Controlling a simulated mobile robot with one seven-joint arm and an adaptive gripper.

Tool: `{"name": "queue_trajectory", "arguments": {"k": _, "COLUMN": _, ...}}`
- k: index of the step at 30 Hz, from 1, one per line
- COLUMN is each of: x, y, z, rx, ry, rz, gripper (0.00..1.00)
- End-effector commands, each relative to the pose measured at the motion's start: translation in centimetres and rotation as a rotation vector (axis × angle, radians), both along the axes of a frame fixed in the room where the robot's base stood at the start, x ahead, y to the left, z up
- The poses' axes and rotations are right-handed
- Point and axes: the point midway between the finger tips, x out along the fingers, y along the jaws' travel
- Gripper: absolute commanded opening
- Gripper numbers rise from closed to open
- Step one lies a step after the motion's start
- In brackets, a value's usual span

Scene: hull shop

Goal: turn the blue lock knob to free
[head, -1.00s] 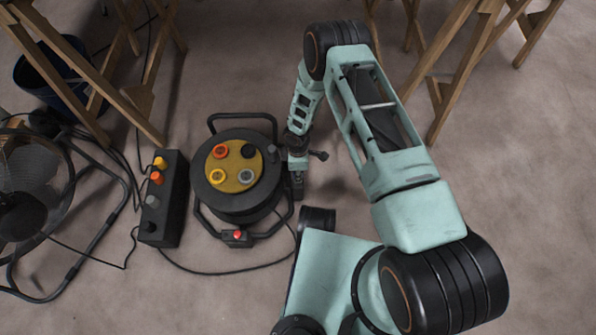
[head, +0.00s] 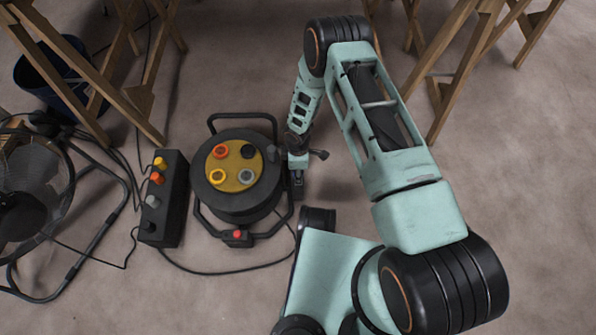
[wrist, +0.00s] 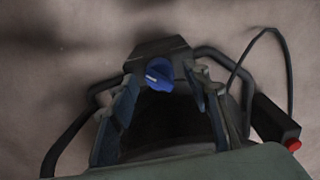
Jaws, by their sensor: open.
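The blue lock knob (wrist: 160,75) sits on a dark block on the side of the black cable reel (head: 238,208). A pale mark shows on the knob's left part. The knob cannot be made out in the head view. My gripper (wrist: 164,80) is open, with one finger on each side of the knob in the wrist view. I cannot tell whether either finger touches it. In the head view my gripper (head: 298,185) points down close beside the reel's right side. The reel's yellow top plate (head: 233,165) carries several round sockets.
A black box with coloured knobs (head: 165,198) stands left of the reel, and a floor fan (head: 35,190) is farther left. A red button (wrist: 293,144) shows on the reel's frame. Wooden trestles (head: 458,75) stand behind. Cables cross the floor; the right floor is clear.

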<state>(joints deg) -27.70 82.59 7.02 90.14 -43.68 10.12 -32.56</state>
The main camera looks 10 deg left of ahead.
Motion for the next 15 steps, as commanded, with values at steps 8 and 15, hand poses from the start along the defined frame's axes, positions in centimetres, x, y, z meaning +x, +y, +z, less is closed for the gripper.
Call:
{"name": "queue_trajectory", "arguments": {"k": 8, "x": 0.2, "y": 0.0, "z": 4.8, "rx": 0.002, "ry": -0.004, "rz": 0.000, "gripper": 0.44}}
{"name": "queue_trajectory", "arguments": {"k": 15, "x": 0.1, "y": 0.1, "z": 8.8, "rx": 0.002, "ry": -0.003, "rz": -0.001, "gripper": 0.44}}
